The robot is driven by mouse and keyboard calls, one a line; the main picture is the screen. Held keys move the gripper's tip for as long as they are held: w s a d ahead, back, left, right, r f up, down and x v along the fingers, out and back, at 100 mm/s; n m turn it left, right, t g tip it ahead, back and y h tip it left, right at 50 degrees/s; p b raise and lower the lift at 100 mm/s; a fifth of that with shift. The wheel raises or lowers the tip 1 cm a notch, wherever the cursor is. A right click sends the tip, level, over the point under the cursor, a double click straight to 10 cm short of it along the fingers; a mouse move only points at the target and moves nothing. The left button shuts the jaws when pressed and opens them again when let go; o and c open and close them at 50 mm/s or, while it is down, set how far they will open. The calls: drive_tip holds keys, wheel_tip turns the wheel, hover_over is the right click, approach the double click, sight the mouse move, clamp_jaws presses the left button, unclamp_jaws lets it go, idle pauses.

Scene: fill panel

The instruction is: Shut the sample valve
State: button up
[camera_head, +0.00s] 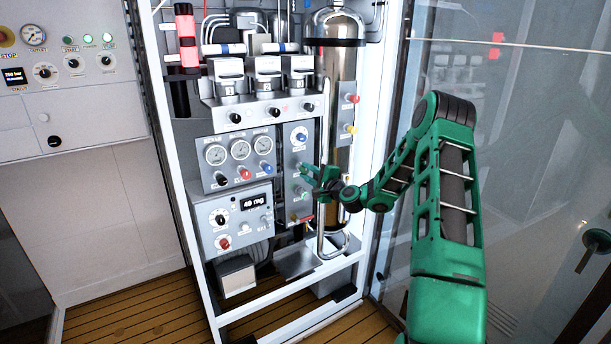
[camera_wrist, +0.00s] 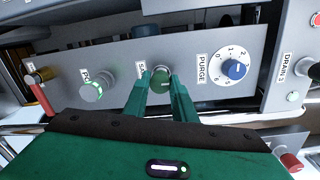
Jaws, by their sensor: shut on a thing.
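The sample valve is a round green knob (camera_wrist: 161,77) on a grey panel, with a partly hidden label starting "SA" beside it in the wrist view. My gripper (camera_wrist: 160,84) has one finger on each side of this knob and is shut on it. In the head view my gripper (camera_head: 304,171) reaches the narrow grey valve panel (camera_head: 291,150) from the right, and its fingers hide the knob. The knob's exact turn position cannot be told.
The blue PURGE knob (camera_wrist: 235,70) with a numbered dial is right of the held knob. A pale green knob (camera_wrist: 95,88) and a red lever (camera_wrist: 39,94) are left. A shiny metal cylinder (camera_head: 337,100) stands close beside the panel. A glass door (camera_head: 540,130) is at right.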

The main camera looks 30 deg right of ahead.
drive_tip(key=shift+s+f, duration=0.1)
drive_tip(key=shift+f, duration=0.2)
drive_tip(key=o, duration=1)
drive_tip(key=shift+d, duration=0.1)
drive_tip(key=shift+r, duration=0.15)
drive_tip(key=s, duration=1)
drive_tip(key=shift+s+d+r, duration=0.2)
drive_tip(key=shift+s+d, duration=0.05)
drive_tip(key=shift+s, duration=0.05)
